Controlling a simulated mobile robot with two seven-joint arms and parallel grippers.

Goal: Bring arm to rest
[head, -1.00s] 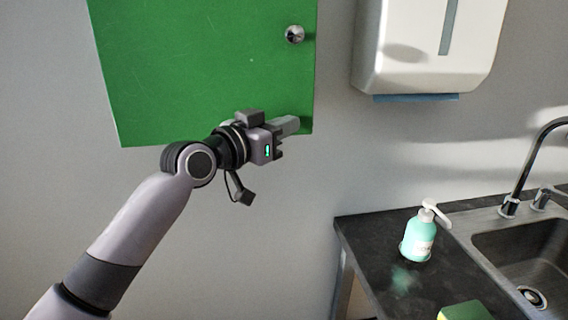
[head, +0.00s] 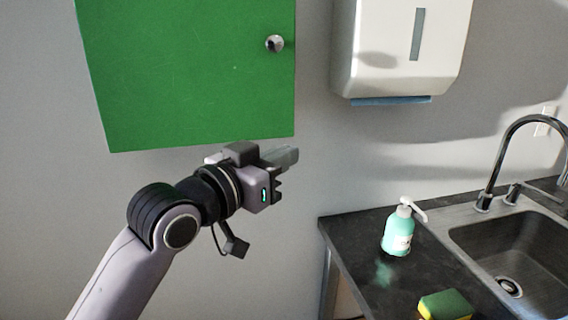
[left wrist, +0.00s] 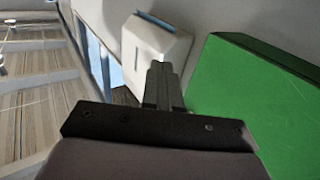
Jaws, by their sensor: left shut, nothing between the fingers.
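My left arm comes in from the lower left in the head view. Its gripper (head: 284,160) is raised in front of the wall, just below the lower right edge of the green cabinet (head: 190,75). The left gripper is shut and empty. In the left wrist view the fingers (left wrist: 160,80) are together, with the green cabinet (left wrist: 255,100) to their right and the white dispenser (left wrist: 150,50) behind them. My right gripper is in neither view.
The white towel dispenser (head: 390,50) hangs on the wall right of the cabinet. A dark counter (head: 350,235) below holds a teal soap bottle (head: 398,232), a yellow-green sponge (head: 445,305) and a sink (head: 510,250) with a tap (head: 500,160). The wall between arm and counter is clear.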

